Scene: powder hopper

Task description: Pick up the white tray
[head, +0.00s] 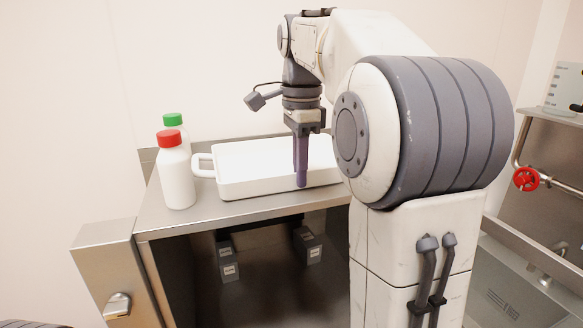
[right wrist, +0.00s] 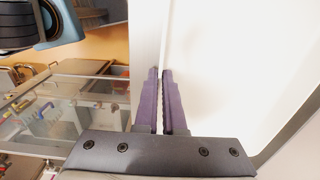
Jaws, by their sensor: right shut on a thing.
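The white tray (head: 255,168) is on the steel cabinet top in the head view, with a loop handle (head: 203,165) at its left end. Its right end is hidden behind my right arm. My right gripper (head: 301,180) points down at the tray's front wall. In the right wrist view, the two purple fingers of my right gripper (right wrist: 161,100) are closed on the tray's wall (right wrist: 150,40), one on each side. The tray looks level and empty where it shows. My left gripper is not in view.
A white bottle with a red cap (head: 175,178) and one with a green cap (head: 173,121) stand left of the tray, close to its handle. The steel cabinet top (head: 235,212) has a narrow free strip in front. A red valve knob (head: 526,180) is at the right.

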